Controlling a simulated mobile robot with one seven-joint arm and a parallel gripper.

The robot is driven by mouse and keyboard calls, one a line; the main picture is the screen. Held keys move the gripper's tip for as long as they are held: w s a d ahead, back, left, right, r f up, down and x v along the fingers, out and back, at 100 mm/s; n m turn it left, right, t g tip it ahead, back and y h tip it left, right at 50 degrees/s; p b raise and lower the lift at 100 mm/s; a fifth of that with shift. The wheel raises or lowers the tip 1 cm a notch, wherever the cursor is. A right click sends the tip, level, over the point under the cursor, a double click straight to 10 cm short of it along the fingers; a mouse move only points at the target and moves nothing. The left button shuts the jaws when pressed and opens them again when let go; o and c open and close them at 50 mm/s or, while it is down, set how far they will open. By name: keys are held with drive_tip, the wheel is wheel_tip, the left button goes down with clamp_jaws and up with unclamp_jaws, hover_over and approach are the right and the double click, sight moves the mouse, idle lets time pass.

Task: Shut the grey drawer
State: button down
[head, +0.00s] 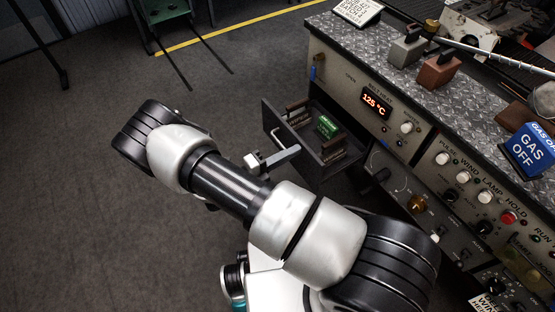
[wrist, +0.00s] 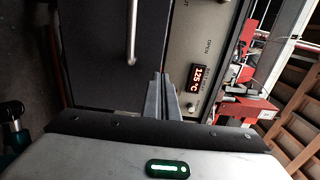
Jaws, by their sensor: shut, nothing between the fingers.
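The grey drawer (head: 343,158) sticks out of the console in the head view, pulled open, with its dark front panel facing left. A pale bar handle (head: 276,134) is on that front; the front (wrist: 105,45) and handle (wrist: 131,35) also show in the wrist view. My gripper (head: 297,150) is shut and empty, its fingers pointing at the drawer front, near the front's edge and to one side of the handle. In the wrist view my gripper (wrist: 160,76) overlaps that edge; I cannot tell whether it touches. My arm hides part of the drawer's surroundings.
Inside the drawer lie a green block (head: 327,126) and brown-topped pieces (head: 298,108). The console (head: 340,81) has a lit 125 °C display (head: 375,103) and knobs. A blue GAS OFF block (head: 530,150) stands on its top. The floor (head: 70,200) at left is clear.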

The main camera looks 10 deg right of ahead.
drive_tip(key=shift+w+d, duration=0.2)
drive_tip(key=shift+d, duration=0.3)
drive_tip(key=x, duration=2)
drive_tip(key=shift+d+b, duration=0.25)
drive_tip(key=shift+b, duration=0.1)
drive_tip(key=shift+d+r, duration=0.1)
drive_tip(key=shift+r, duration=0.05)
